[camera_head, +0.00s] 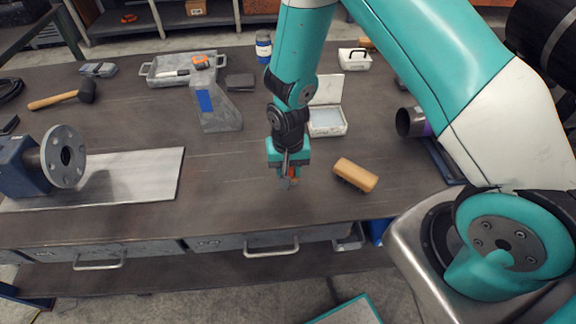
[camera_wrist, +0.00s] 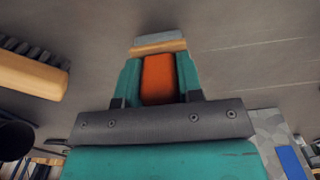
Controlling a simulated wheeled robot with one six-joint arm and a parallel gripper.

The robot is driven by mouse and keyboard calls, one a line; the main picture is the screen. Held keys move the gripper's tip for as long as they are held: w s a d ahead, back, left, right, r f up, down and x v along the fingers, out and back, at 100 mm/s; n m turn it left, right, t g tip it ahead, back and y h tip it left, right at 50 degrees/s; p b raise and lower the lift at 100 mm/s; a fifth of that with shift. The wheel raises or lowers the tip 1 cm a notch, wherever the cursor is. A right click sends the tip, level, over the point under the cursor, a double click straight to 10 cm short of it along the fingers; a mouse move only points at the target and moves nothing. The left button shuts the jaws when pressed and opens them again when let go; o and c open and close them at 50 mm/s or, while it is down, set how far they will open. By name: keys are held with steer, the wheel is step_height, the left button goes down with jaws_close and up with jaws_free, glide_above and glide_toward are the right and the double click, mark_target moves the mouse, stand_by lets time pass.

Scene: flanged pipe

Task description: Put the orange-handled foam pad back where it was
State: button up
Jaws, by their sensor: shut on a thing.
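My gripper (camera_head: 288,180) hangs over the middle of the workbench, pointing down. It is shut on the orange-handled foam pad (camera_wrist: 158,79). In the wrist view its orange handle sits between my two teal fingers, with a tan layer and a grey layer beyond the fingertips. In the head view only a small bit of orange and grey shows at the fingers. I cannot tell whether the pad touches the bench (camera_head: 235,195). The flanged pipe (camera_head: 65,155) stands at the left, over a pale metal plate (camera_head: 130,178).
A wooden brush (camera_head: 356,175) lies close to the right of my gripper. Behind are an open white box (camera_head: 326,122), a grey wedge-shaped piece with a blue patch (camera_head: 215,112) and a metal tray (camera_head: 152,77). A mallet (camera_head: 62,99) lies back left. The bench left of my gripper is clear.

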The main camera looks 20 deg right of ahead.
steer(key=shift+f, duration=0.15)
steer(key=o, duration=0.8)
step_height(320, 180, up, 12)
steer(key=b, duration=0.2)
steer(key=shift+b, duration=0.3)
steer(key=s+a+r+n+y, duration=0.1)
steer(key=s+r+n, duration=0.2)
steer(key=s+r, duration=0.3)
steer(key=s+a+r+n+y, duration=0.1)
steer(key=s+a+r+n, duration=0.1)
steer(key=s+r+n, duration=0.2)
steer(key=s+a+r+n+y, duration=0.1)
steer(key=s+r+n+y, duration=0.1)
steer(key=s+r, duration=0.5)
steer(key=shift+s+a+r+n, duration=0.15)
steer(key=shift+s+n, duration=0.25)
steer(key=shift+n, duration=0.05)
steer(key=shift+s+a+r+n, duration=0.15)
steer(key=shift+s+n, duration=0.25)
steer(key=shift+n, duration=0.05)
